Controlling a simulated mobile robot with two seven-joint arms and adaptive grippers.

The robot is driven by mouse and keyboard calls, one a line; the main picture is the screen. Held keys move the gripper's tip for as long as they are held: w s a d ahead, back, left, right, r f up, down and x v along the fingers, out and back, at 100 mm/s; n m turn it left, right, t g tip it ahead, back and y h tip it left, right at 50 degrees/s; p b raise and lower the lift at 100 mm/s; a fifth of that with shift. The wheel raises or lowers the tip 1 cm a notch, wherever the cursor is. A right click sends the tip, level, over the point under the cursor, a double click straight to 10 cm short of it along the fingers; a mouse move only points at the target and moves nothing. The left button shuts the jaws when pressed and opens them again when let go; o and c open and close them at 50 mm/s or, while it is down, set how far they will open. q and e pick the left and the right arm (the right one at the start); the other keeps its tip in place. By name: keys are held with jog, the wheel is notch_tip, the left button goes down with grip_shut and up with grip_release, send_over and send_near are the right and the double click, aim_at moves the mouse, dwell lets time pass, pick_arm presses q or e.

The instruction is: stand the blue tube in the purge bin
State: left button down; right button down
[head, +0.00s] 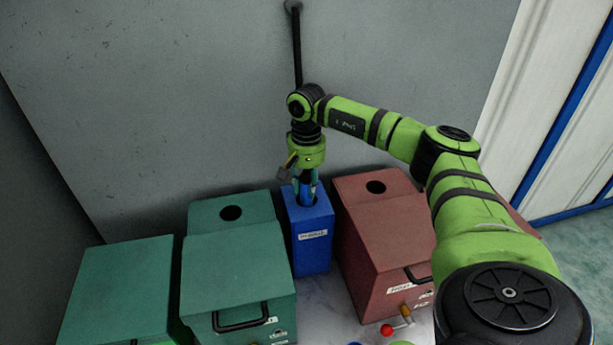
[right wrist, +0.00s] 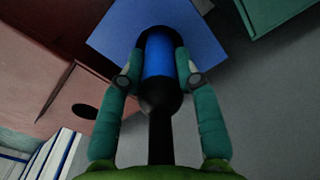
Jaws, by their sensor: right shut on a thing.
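The blue tube (right wrist: 159,57) has a black collar and a black stem in the right wrist view. My right gripper (right wrist: 159,70) is shut on it, one green finger on each side. The purge bin is a narrow blue box (head: 311,245) with a white label and a dark opening on top. In the head view my right gripper (head: 305,184) points down just over that opening. The tube's lower end is at or inside the opening; how deep it sits is hidden. The bin's blue top (right wrist: 205,45) also shows behind the tube in the wrist view. My left gripper is not in view.
A red bin (head: 385,240) stands close on the right and a green bin (head: 238,260) close on the left, each with a round top hole. Another green box (head: 120,285) stands farther left. A grey wall (head: 180,100) rises behind. A red knob (head: 387,330) shows in front.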

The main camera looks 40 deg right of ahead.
jog(key=shift+f, duration=0.25)
jog(key=c, duration=0.8)
grip_release()
notch_tip(320, 180, up, 12)
jog(key=shift+r, duration=0.1)
